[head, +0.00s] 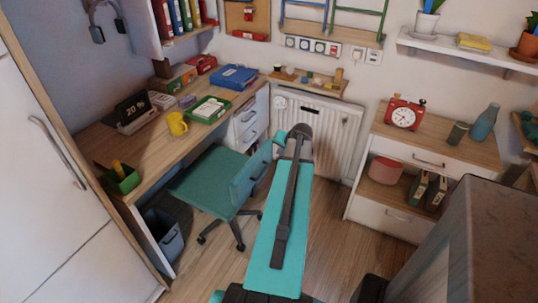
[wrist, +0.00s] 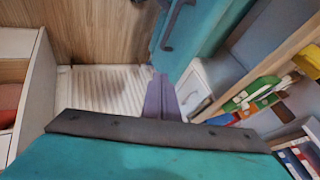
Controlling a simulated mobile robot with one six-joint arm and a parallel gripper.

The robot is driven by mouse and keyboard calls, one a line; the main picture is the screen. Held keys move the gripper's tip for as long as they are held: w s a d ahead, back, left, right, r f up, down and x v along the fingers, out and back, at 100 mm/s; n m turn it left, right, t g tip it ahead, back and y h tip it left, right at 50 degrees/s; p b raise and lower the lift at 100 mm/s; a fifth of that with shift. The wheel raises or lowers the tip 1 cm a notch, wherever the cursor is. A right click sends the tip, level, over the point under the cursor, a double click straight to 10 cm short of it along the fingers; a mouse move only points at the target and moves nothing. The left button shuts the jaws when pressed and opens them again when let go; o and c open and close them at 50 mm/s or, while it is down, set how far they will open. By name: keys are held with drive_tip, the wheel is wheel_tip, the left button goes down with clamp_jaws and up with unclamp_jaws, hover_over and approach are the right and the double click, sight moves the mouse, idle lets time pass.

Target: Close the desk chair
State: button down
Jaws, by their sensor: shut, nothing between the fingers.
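The desk chair (head: 208,180) has a teal seat, a teal backrest and a dark wheeled base. It stands at the desk (head: 125,140), its seat partly beside the desk's front edge and its backrest turned toward my arm. My gripper shows in the wrist view (wrist: 160,95) as shut, empty fingers. The chair's teal backrest with a dark bracket shows close beyond them in that view (wrist: 222,28). In the head view my arm reaches forward just right of the backrest, and the fingertips are hidden. I cannot tell whether they touch the chair.
A grey-blue bin (head: 164,236) stands under the desk. A white radiator (head: 335,130) is on the back wall. A wooden-topped cabinet (head: 430,148) with a red clock (head: 404,115) stands at the right. Wood floor (head: 325,225) lies open between chair and cabinet.

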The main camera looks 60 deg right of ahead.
drive_tip(key=shift+d+f, duration=0.1)
drive_tip(key=p, duration=0.4)
hover_over(265, 156)
drive_tip(key=s+a, duration=0.2)
drive_tip(key=s, duration=0.1)
drive_tip(key=shift+w+a+f, duration=0.1)
drive_tip(key=shift+f, duration=1.9)
drive_tip(key=shift+w+a+f, duration=0.1)
drive_tip(key=shift+f, duration=1.85)
drive_tip(key=shift+s, duration=0.1)
